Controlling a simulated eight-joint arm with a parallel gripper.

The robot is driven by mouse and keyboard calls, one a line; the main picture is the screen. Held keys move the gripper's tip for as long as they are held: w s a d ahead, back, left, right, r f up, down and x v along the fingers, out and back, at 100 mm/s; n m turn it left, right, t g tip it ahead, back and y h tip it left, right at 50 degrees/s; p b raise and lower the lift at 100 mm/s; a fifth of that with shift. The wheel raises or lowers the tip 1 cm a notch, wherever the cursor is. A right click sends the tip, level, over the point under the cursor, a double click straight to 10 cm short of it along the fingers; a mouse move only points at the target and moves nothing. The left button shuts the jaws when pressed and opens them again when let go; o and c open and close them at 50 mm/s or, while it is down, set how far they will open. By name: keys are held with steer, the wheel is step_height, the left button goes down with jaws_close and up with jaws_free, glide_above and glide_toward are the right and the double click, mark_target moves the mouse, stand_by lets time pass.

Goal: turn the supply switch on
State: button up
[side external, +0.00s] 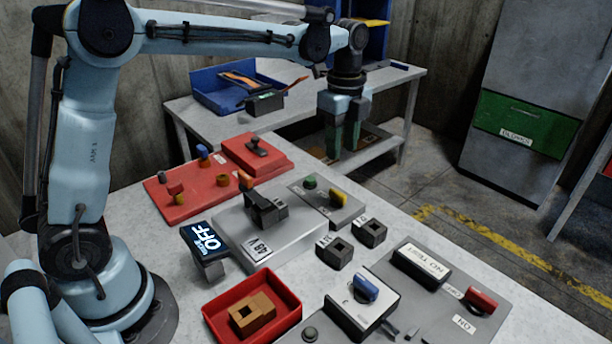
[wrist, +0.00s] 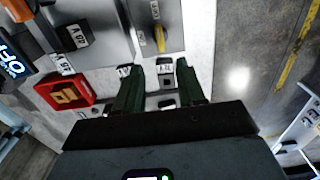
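My gripper (side external: 347,145) hangs above the far side of the table, fingers pointing down, empty. In the wrist view its two green fingers (wrist: 157,85) stand apart, with a small dark block (wrist: 166,78) visible between them. No label clearly names the supply switch. A red lever (side external: 482,300) at the front right has small labels beside it, apparently OFF and ON. A yellow lever (side external: 338,198) sits on a grey plate near a green button; it shows in the wrist view (wrist: 160,40). A blue knob (side external: 366,286) tops a white-faced box. A display (side external: 205,241) reads OFF.
A grey 48 V unit (side external: 270,245) fills the middle of the table. A red tray (side external: 211,312) holds a tan block. Two small sockets (side external: 369,233) stand right of centre. A red panel (side external: 170,206) with knobs lies behind. A blue bin (side external: 205,95) sits on the back table.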

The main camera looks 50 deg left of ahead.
mark_target(338, 192)
step_height(338, 192, down, 12)
steer(key=shift+r, duration=0.25)
steer(key=shift+c, duration=0.4)
jaws_close()
